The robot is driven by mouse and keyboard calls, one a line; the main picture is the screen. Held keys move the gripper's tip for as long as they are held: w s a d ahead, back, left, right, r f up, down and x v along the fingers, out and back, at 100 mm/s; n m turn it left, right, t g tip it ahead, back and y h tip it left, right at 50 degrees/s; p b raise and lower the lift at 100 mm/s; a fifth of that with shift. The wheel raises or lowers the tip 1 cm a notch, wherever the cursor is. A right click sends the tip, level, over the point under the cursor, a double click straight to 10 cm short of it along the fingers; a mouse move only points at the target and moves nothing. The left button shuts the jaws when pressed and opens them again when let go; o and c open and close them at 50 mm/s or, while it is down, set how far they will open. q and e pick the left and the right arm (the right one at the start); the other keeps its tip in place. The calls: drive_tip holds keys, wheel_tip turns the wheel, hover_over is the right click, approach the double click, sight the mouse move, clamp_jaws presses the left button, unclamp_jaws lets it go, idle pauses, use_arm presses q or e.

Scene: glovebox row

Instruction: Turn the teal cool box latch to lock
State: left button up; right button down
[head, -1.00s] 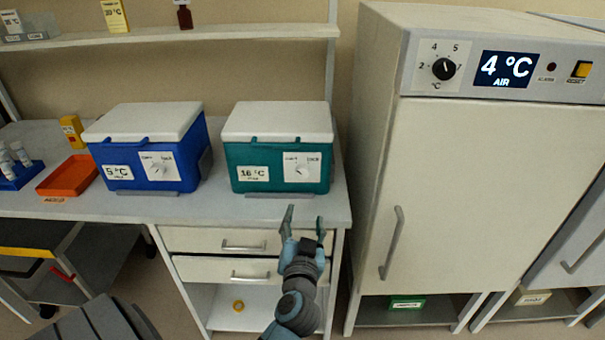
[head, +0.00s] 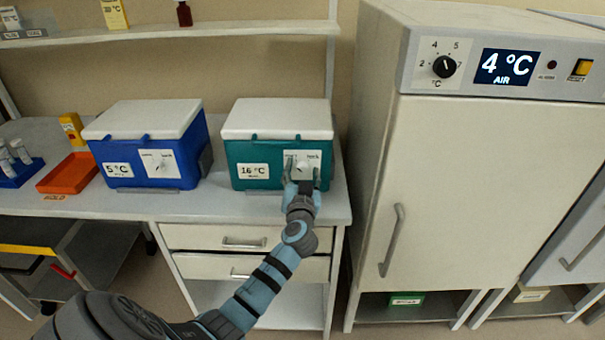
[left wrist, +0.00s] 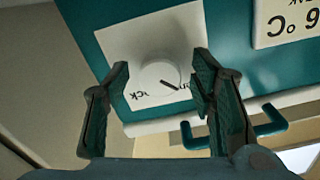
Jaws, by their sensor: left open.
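The teal cool box (head: 262,178) with a white lid stands on the bench in the head view. Its front has a 16 °C label and a white latch plate (head: 313,158). In the left wrist view the round white latch (left wrist: 160,78) has a dark pointer mark; its printed words are partly hidden. My left gripper (head: 302,172) is open in front of the latch plate. In the left wrist view its fingers (left wrist: 158,95) stand on either side of the latch, with visible gaps. My right gripper is not in view.
A blue cool box (head: 145,150) stands to the left, with an orange tray (head: 68,173) beyond it. A tall cabinet (head: 480,190) reading 4 °C stands close on the right. Drawers (head: 245,240) are below the bench top.

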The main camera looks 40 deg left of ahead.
use_arm(q)
drive_tip(key=c, duration=1.2)
drive_tip(key=shift+o, duration=0.3)
drive_tip(key=shift+m, duration=0.4)
drive_tip(key=m, duration=0.3)
drive_tip(key=shift+m, duration=0.3)
drive_tip(key=m+p, duration=0.1)
drive_tip(key=m, duration=0.3)
drive_tip(key=shift+r+m, duration=0.1)
drive_tip(key=shift+m, duration=0.2)
drive_tip(key=m+p, duration=0.1)
drive_tip(key=m, duration=0.3)
drive_tip(key=shift+m+p, duration=0.3)
drive_tip(key=shift+p, duration=0.1)
drive_tip(key=shift+m+p, duration=0.65)
drive_tip(key=shift+m, duration=1.55)
